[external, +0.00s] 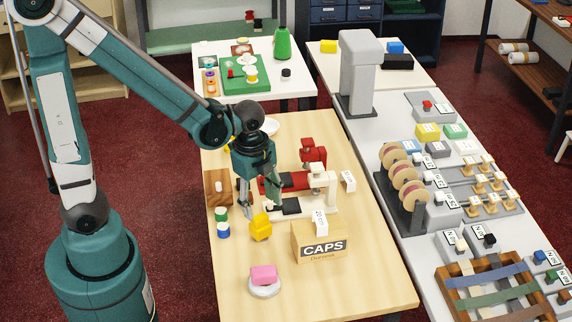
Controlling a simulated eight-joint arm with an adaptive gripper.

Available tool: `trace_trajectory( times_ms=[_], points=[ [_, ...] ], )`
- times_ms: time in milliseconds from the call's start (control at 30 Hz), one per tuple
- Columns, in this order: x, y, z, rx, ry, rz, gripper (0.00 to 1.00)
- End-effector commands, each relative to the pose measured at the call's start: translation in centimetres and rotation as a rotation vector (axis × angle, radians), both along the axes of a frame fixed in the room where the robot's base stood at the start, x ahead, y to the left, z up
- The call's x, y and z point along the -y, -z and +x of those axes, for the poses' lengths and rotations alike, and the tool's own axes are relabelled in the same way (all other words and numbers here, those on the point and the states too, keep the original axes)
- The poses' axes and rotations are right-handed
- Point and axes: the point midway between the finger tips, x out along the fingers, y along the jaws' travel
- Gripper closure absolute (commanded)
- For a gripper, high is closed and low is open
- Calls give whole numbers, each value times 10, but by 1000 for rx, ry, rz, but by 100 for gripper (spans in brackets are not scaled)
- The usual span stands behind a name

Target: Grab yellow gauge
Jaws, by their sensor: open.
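The yellow gauge (260,228) looks like a small blocky yellow piece. It sits on the light wooden table (360,275), left of the CAPS box. My gripper (258,205) points down above and slightly behind it in the external view. Its fingers are apart, with nothing seen between them. I cannot tell how high the fingertips are above the table or whether they touch the gauge.
The CAPS box (319,243) stands just right of the gauge. Red and cream clamp-like devices (325,195) are behind it. A pink block (264,273) on a pale disc is in front. The table's front right is clear.

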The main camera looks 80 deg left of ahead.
Motion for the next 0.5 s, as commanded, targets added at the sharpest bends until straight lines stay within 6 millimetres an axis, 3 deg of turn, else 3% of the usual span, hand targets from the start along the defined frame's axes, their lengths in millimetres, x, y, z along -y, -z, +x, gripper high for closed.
trace_trajectory(
  times_ms=[500],
  points=[
    [-13,17,0,-79,147,-8,49]
  ],
)
